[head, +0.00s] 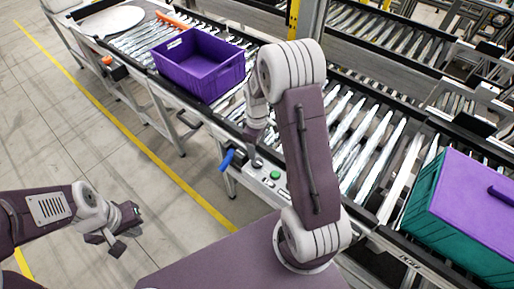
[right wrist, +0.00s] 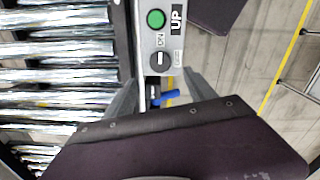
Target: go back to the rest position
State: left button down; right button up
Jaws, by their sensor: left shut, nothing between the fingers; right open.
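My left gripper (head: 128,220) is at the lower left, over the bare floor, shut and empty. My right arm rises from my purple base and bends over the conveyor's near edge. My right gripper (head: 250,138) hangs there, partly hidden by my own arm, above the control panel (head: 266,180). In the right wrist view its two grey fingers (right wrist: 162,88) are apart, with nothing held. Between them, the panel's lower end and a blue handle (right wrist: 168,97) show below; I cannot tell how far away they are.
A purple open crate (head: 200,62) stands on the roller conveyor (head: 350,150). A teal crate with a purple lid (head: 470,195) is at the right. A yellow post (head: 293,18) stands behind my right arm. Floor with a yellow line (head: 130,132) is clear at left.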

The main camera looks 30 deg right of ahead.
jog(key=s+a+r+t+b, duration=0.2)
jog(key=s+a+r+b, duration=0.1)
jog(key=a+b, duration=0.25)
jog(key=s+a+f+m, duration=0.1)
jog(key=s+a+m, duration=0.1)
jog(key=s+m, duration=0.5)
jog(key=shift+s+f+m+g, duration=0.3)
jog(key=shift+s+f+g, duration=0.1)
jog(key=shift+s, duration=1.2)
